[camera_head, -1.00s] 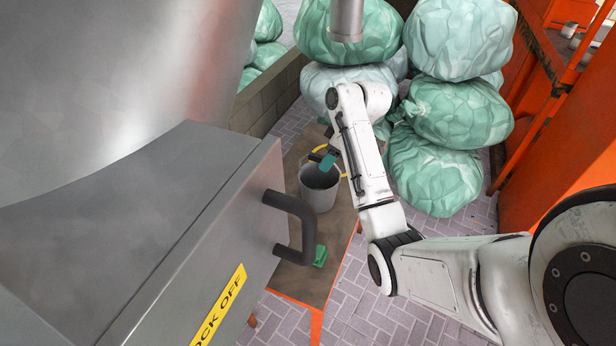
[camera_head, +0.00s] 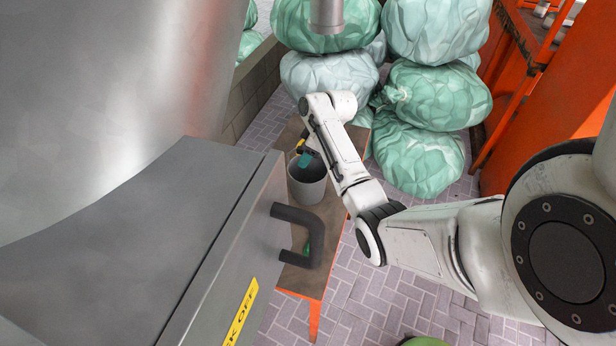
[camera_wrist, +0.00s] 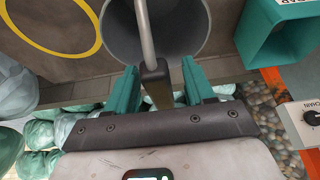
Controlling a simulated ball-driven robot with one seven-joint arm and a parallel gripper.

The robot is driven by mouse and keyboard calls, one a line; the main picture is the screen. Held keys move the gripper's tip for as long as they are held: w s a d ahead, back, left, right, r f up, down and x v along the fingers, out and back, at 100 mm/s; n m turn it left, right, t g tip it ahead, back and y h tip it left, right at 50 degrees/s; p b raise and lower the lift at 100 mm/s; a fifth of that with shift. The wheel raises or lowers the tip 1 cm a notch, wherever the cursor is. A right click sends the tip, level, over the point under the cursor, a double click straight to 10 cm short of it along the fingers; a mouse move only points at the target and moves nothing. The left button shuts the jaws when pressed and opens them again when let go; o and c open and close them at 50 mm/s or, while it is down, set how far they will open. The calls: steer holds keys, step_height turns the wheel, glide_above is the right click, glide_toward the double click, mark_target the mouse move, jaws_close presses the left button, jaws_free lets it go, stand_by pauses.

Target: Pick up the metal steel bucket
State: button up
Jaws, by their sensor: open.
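The grey metal bucket (camera_head: 308,188) stands on a brown-topped bench with orange legs. In the wrist view, the bucket (camera_wrist: 185,28) fills the top middle, its open mouth facing the camera. Its thin bail handle (camera_wrist: 145,35) runs down to a dark grip (camera_wrist: 156,82) that shows between my two teal fingers. My gripper (camera_wrist: 163,80) is open, with a finger on either side of the grip. I cannot tell whether either finger touches it. In the head view, my gripper (camera_head: 306,158) is over the bucket's rim, partly hidden by my wrist.
A grey machine door with a black handle (camera_head: 292,232) stands close at the left. The bench top (camera_head: 296,279) holds a small green item (camera_head: 307,249). A teal box-like part (camera_wrist: 275,38) is right of the bucket. Green bags (camera_head: 420,157) are piled behind.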

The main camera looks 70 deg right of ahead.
steer(key=shift+w+f, duration=0.25)
steer(key=shift+f, duration=0.35)
steer(key=shift+c, duration=0.5)
jaws_close()
